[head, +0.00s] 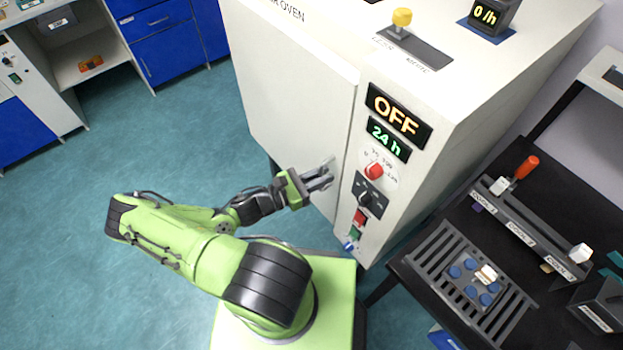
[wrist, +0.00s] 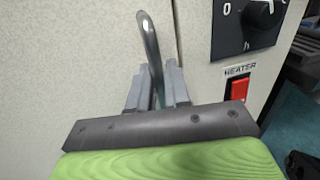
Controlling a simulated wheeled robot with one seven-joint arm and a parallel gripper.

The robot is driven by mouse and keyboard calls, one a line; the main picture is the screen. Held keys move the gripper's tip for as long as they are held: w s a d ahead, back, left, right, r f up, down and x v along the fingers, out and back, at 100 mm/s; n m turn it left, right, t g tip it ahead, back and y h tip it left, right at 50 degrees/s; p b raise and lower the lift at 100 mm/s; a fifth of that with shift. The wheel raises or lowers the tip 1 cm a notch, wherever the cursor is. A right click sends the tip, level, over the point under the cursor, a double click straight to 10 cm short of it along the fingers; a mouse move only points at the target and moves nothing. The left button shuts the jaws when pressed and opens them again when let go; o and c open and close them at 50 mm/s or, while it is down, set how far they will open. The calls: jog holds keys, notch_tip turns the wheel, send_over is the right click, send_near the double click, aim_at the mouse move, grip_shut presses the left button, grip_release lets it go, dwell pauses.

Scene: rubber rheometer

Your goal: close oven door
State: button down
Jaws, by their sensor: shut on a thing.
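The white oven (head: 440,110) stands at the centre right in the head view, with its front towards me. Its door (head: 290,95) looks flush, or nearly flush, with the control panel; I cannot tell whether a small gap is left. My gripper (head: 328,180) is at the door's right edge, its fingers shut on the door handle (wrist: 148,45). In the wrist view the handle is a curved metal bar rising from between the grey fingers (wrist: 158,88). The lower part of the handle is hidden by the gripper.
Right of the door, the panel carries an OFF display (head: 398,114), a red knob (head: 374,171) and a red heater switch (wrist: 239,91). A black table (head: 415,285) with a slotted rack stands at the right. Blue floor (head: 150,140) is clear at the left.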

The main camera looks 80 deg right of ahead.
jog(key=shift+s+d+r, duration=0.15)
jog(key=shift+s, duration=0.1)
jog(key=c, duration=1.3)
grip_release()
jog(key=shift+s, duration=0.1)
jog(key=shift+w+f, duration=0.2)
jog(key=shift+w, duration=0.1)
jog(key=v, duration=1.5)
jog(key=shift+a+r+b, duration=0.15)
jog(key=shift+a+b, duration=0.1)
jog(key=shift+b, duration=0.05)
